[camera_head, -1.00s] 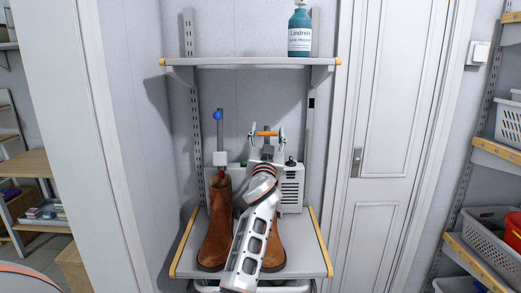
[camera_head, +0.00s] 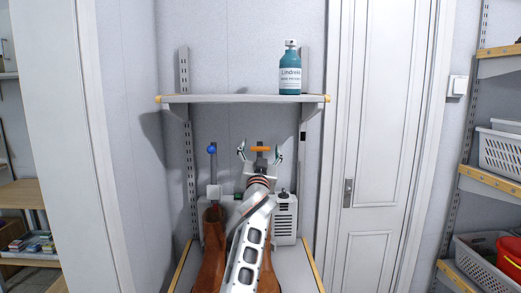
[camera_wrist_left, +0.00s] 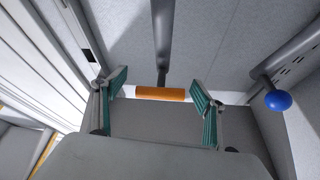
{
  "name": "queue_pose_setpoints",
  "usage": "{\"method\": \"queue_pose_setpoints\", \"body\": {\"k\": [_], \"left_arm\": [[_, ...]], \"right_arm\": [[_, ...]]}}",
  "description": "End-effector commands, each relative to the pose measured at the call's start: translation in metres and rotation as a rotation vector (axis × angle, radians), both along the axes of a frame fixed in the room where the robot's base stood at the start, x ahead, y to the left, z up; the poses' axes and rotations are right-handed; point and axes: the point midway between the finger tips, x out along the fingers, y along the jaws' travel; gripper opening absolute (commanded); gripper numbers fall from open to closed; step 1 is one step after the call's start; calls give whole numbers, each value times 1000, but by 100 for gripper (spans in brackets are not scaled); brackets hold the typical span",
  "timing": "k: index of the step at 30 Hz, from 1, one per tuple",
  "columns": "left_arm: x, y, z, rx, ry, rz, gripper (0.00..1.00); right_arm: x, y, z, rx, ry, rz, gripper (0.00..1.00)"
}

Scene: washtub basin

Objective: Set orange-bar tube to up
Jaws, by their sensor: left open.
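The orange bar (camera_head: 260,149) sits across the top end of a dark grey tube on the grey-white box at the back of the lower shelf. In the left wrist view the bar (camera_wrist_left: 160,94) lies crosswise between the fingertips, with its tube (camera_wrist_left: 162,45) running away from it. My left gripper (camera_head: 260,152) is open, with one green-padded finger on each side of the bar. In the wrist view the gripper (camera_wrist_left: 160,92) shows gaps at both bar ends. My right gripper is not in view.
A second tube with a blue ball (camera_head: 211,149) stands to the left; the ball (camera_wrist_left: 278,100) shows at the wrist view's right. Brown boots (camera_head: 214,240) flank my forearm. An upper shelf (camera_head: 240,98) with a teal bottle (camera_head: 290,75) is above. A white door (camera_head: 385,130) is right.

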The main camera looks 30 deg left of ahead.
Motion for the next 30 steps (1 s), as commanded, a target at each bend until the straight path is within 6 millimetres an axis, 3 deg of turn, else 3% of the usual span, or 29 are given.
{"method": "queue_pose_setpoints", "body": {"k": [7,21,30], "left_arm": [[-1,1,13,2,-4,2,71],[0,0,90,0,-2,0,71],[0,0,100,0,0,0,71]], "right_arm": [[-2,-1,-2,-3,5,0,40],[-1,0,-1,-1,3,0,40],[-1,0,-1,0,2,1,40]]}}
